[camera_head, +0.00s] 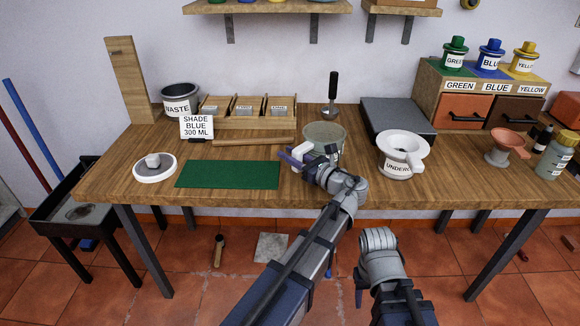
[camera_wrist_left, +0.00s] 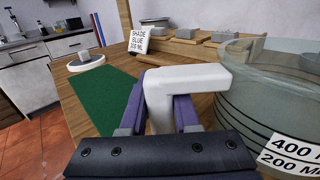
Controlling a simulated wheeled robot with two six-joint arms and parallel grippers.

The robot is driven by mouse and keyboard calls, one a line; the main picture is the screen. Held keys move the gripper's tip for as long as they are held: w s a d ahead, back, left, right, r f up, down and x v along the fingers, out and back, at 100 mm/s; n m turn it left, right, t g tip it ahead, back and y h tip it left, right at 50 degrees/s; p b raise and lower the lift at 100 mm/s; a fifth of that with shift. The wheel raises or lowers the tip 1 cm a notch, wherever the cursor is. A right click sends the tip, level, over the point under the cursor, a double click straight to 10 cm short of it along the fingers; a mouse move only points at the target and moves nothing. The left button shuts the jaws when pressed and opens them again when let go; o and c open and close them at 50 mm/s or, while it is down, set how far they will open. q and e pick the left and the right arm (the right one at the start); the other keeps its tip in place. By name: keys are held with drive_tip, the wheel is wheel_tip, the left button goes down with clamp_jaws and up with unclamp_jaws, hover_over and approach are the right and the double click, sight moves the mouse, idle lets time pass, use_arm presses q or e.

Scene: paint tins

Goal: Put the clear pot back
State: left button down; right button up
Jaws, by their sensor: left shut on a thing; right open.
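The clear pot (camera_head: 325,132) is a wide see-through vessel with a white handle, near the middle of the table. In the left wrist view, the pot (camera_wrist_left: 268,85) fills the right side, with dark level lines and labels reading 400 and 200 ML. My left gripper (camera_head: 298,158) is shut on the pot's white handle (camera_wrist_left: 182,82), at the pot's left front. The pot looks upright. My arm hides its base, so I cannot tell whether it touches the table.
A green mat (camera_head: 228,175) lies left of the pot, and a white disc (camera_head: 154,174) beyond it. A white funnel-topped pot (camera_head: 400,160) stands to the right. Behind are a grey slab (camera_head: 398,117), a ladle (camera_head: 331,100), a wooden tray (camera_head: 250,121) and a shade card (camera_head: 197,127).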

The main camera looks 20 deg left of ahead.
use_arm(q)
drive_tip(key=shift+f+b, duration=0.3)
drive_tip(key=shift+f, duration=0.6)
drive_tip(key=shift+f+b, duration=0.25)
drive_tip(key=shift+b, duration=0.05)
drive_tip(key=c, duration=0.6)
unclamp_jaws()
drive_tip(key=shift+c, duration=0.2)
drive_tip(key=shift+r, duration=0.1)
